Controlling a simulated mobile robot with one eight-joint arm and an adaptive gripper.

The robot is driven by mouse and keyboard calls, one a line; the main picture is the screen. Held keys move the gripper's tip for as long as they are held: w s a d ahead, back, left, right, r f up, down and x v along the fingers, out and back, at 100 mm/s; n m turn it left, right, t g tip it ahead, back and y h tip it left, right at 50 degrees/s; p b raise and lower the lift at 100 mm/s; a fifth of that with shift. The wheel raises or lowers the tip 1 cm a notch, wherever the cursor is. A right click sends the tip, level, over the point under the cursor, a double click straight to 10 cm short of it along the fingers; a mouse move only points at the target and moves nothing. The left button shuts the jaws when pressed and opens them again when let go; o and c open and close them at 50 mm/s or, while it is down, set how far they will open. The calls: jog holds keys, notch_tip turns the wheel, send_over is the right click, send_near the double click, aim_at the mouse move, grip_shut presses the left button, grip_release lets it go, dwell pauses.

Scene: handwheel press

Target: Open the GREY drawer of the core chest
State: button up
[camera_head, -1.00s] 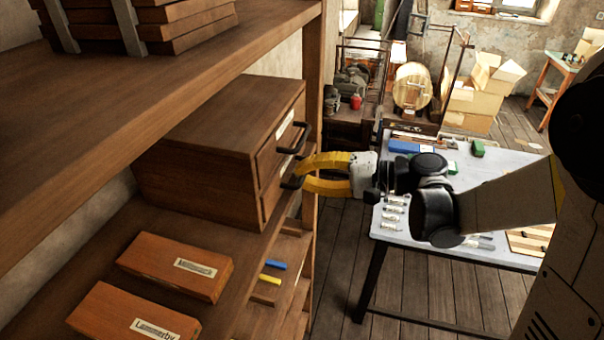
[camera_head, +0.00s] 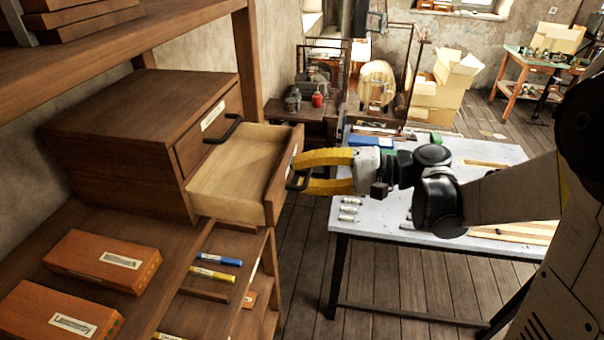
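The core chest (camera_head: 130,140) is a brown wooden box with two drawers, standing on a shelf at the left. Its lower drawer (camera_head: 238,172) is pulled well out, and its pale inside looks empty. The upper drawer (camera_head: 208,135) is shut and has a dark handle and a pale label. My gripper (camera_head: 300,172), with yellow fingers, is at the dark handle (camera_head: 298,178) of the lower drawer, one finger above and one below. The fingertips are partly hidden at the handle, and the lower drawer's label is hard to make out.
Two orange-brown labelled boxes (camera_head: 103,260) lie on the shelf in front of the chest. A blue tube and a yellow tube (camera_head: 212,273) lie lower down. A light-topped table (camera_head: 400,225) stands behind my arm. Wooden floor shows between shelf and table.

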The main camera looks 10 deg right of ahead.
jog(key=v, duration=1.2)
